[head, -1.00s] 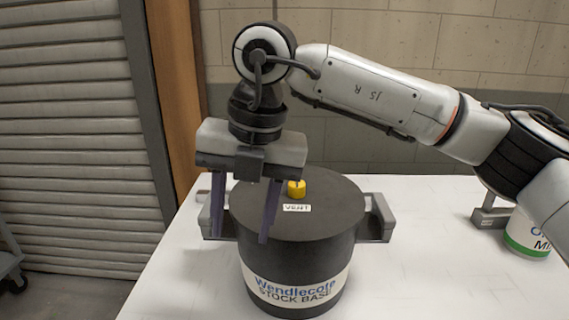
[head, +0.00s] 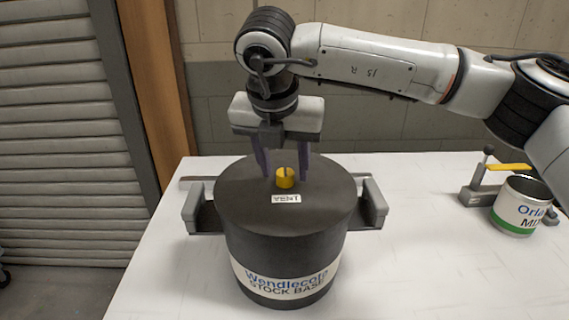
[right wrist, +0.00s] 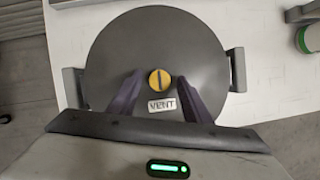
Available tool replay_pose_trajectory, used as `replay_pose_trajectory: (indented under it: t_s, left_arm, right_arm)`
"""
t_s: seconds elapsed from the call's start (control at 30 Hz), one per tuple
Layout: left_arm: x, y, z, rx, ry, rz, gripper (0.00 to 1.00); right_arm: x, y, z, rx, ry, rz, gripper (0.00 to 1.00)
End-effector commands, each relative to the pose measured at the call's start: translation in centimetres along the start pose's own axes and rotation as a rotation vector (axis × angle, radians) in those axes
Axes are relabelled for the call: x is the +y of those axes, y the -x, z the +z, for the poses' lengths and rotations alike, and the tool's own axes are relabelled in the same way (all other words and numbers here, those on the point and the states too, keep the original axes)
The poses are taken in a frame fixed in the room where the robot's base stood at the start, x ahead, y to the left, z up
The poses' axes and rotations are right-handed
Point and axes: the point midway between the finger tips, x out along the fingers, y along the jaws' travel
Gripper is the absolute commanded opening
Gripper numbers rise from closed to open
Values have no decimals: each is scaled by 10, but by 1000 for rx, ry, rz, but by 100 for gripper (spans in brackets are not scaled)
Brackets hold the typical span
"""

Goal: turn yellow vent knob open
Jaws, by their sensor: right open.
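The yellow vent knob (head: 285,178) stands on top of the dark stock base drum (head: 292,245), just behind a white VENT label (head: 286,198). My right gripper (head: 285,178) is open above the drum lid, its purple fingers pointing down on either side of the knob in the head view. In the right wrist view the knob (right wrist: 159,80) shows a dark slot running along the picture's height and sits between and slightly beyond the two fingertips. I cannot tell whether the fingers touch it. My left gripper is not in view.
Grey brackets (head: 372,203) flank the drum on both sides. A white and green can (head: 519,207) stands at the right by a grey fixture with a yellow lever (head: 510,167). The white table (head: 420,260) is clear at front right.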

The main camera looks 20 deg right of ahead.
Motion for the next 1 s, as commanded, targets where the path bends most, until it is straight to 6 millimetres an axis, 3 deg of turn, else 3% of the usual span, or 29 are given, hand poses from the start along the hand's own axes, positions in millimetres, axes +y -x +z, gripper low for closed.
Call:
replay_pose_trajectory:
  t_s: [0.33, 0.6, 1.0]
  left_arm:
    - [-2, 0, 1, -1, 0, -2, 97]
    - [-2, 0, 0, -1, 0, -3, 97]
    - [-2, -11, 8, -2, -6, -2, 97]
  right_arm:
    - [0, -5, 0, 0, 1, 0, 44]
    - [0, -5, 0, 0, 0, 0, 3]
    - [-1, -8, -1, 1, 80, 36, 3]
